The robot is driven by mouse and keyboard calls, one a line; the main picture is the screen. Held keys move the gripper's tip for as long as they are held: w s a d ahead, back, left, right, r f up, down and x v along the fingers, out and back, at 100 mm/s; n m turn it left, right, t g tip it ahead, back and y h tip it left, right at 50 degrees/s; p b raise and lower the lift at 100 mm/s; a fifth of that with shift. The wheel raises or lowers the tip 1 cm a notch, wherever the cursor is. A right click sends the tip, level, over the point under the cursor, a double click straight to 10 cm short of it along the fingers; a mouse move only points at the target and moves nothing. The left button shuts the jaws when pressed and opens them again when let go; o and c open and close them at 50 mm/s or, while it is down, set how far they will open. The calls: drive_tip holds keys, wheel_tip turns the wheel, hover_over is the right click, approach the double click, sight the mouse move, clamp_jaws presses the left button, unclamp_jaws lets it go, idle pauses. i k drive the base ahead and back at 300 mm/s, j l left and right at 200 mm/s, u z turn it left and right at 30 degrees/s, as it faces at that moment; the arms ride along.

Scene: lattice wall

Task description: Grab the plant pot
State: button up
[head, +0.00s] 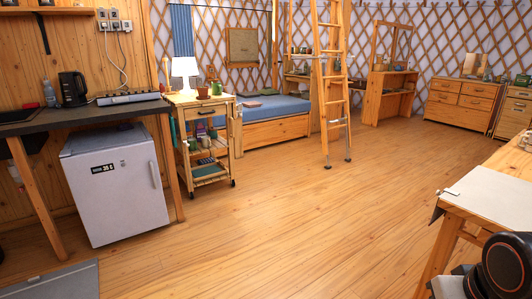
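A small reddish-brown pot (203,92) stands on top of the wooden trolley (206,106), to the right of the lit lamp. It looks like a terracotta plant pot, but it is small and far off. A dark plant-like shape rises just behind it. A greenish cup or pot (217,89) stands close on its right. My gripper is not in view. A dark rounded part at the bottom right corner looks like a piece of my arm, well away from the trolley.
A white lamp (185,72) shares the trolley top. A white fridge (116,184) under a dark counter (95,111) stands left of the trolley. A bed (272,114) and ladder (334,80) are behind. A table (492,192) is at right. The middle floor is clear.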

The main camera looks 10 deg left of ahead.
sight(203, 91)
drive_tip(key=i+j+u, duration=0.3)
drive_tip(key=i, duration=0.6)
drive_tip(key=i+u, duration=0.25)
drive_tip(key=i, duration=0.6)
drive_tip(key=i+u, duration=0.1)
drive_tip(key=i, duration=0.5)
drive_tip(key=i+l+u, duration=0.1)
drive_tip(key=i, duration=0.5)
drive_tip(key=i+l+u, duration=0.1)
drive_tip(key=i, duration=0.5)
drive_tip(key=l, duration=0.1)
